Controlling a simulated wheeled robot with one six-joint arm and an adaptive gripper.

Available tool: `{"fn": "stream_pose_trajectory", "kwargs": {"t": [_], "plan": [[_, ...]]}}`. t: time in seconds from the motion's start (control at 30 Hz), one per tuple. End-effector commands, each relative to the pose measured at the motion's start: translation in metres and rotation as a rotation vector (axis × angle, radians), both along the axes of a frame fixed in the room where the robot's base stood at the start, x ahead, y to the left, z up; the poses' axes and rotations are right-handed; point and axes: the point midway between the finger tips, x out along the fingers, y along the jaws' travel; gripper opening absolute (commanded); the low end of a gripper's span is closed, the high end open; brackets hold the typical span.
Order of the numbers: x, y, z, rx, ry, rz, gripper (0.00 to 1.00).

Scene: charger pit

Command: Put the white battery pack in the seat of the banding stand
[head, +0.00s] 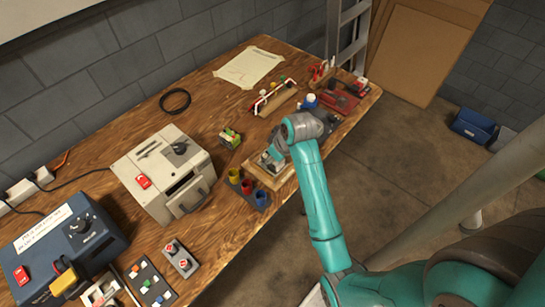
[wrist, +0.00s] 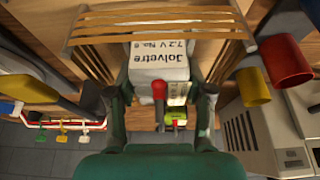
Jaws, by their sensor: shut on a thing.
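The white battery pack (wrist: 158,52), with dark printed lettering, is between the two fingers of my gripper (wrist: 160,78) in the wrist view. My gripper is shut on it. My arm and wrist hide most of the pack and the seat there. I cannot tell whether the pack touches the seat.
Red, yellow and blue cups (head: 247,187) stand just left of the base. A small green-and-yellow block pile (head: 229,138) is behind them. A beige charger (head: 165,173) is farther left. Bare table lies around the black ring (head: 175,101).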

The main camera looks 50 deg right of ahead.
Motion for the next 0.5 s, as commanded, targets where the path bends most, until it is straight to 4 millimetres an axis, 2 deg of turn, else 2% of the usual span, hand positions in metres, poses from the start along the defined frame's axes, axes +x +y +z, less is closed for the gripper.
{"fn": "stream_pose_trajectory", "kwargs": {"t": [0.4, 0.43, 0.5], "plan": [[0.0003, -0.0001, -0.0027, -0.001, -0.001, 0.0, 0.0], [0.0003, -0.0001, -0.0027, 0.0, -0.001, 0.0, 0.54], [0.0003, -0.0001, -0.0027, 0.0, -0.001, 0.0, 0.71]]}}
